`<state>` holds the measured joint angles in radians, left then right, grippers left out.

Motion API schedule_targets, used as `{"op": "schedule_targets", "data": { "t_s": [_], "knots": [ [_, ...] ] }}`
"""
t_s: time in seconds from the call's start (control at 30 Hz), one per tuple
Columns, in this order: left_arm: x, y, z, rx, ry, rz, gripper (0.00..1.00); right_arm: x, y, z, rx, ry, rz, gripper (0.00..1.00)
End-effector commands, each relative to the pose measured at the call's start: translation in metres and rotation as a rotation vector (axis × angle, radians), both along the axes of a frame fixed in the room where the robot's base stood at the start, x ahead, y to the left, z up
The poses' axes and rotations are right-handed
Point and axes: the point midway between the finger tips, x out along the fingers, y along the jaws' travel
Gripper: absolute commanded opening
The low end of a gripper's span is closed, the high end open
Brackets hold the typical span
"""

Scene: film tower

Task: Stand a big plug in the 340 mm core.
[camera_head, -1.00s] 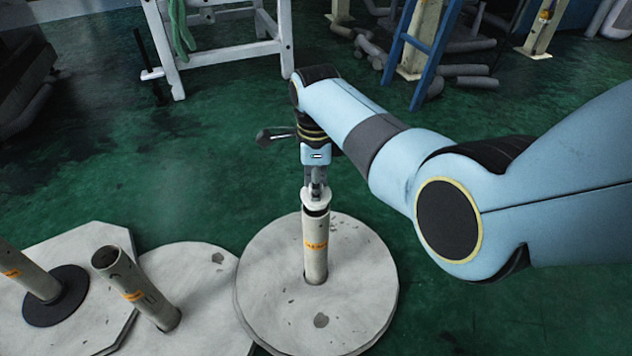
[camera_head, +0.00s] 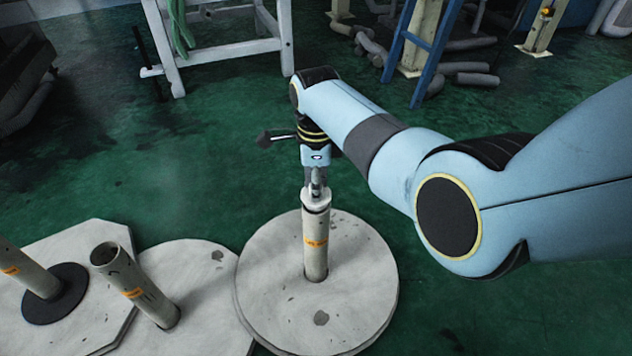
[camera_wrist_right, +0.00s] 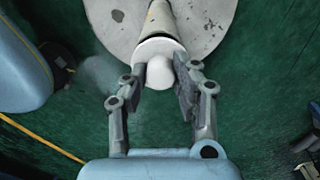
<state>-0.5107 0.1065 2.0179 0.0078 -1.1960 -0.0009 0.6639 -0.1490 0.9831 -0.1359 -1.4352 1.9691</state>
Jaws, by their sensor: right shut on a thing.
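A pale core (camera_head: 316,251) with an orange label stands upright on a round, pale slab; its label is too small to read. My right gripper (camera_head: 317,188) is above it, shut on a white plug (camera_head: 316,203). In the right wrist view, the fingers of the gripper (camera_wrist_right: 162,76) are on either side of the knob of the plug (camera_wrist_right: 158,52). The plug is at the mouth of the core (camera_wrist_right: 161,17), in line with it, with a dark band between them. How far it reaches inside is hidden. My left gripper is not in view.
A tilted, open core (camera_head: 135,284) and another labelled core (camera_head: 27,273) with a dark disc at its foot stand at left. The round slab (camera_head: 266,295) has bare room around the core. A white frame (camera_head: 225,52) and a blue ladder stand behind.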

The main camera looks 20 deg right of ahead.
Motion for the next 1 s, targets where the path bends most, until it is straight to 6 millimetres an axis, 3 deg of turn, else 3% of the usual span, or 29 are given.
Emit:
{"op": "schedule_targets", "data": {
  "t_s": [0.87, 0.9, 1.0],
  "knots": [
    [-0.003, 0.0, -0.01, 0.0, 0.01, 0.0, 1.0, 0.0, 0.0, -0.018, 0.0, 0.0, 0.0, 0.0],
    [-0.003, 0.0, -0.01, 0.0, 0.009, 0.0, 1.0, 0.0, 0.0, -0.018, 0.0, 0.0, 0.0, 0.31],
    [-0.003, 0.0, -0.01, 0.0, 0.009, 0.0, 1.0, 0.0, 0.0, -0.017, 0.0, 0.0, 0.0, 0.44]
  ]
}}
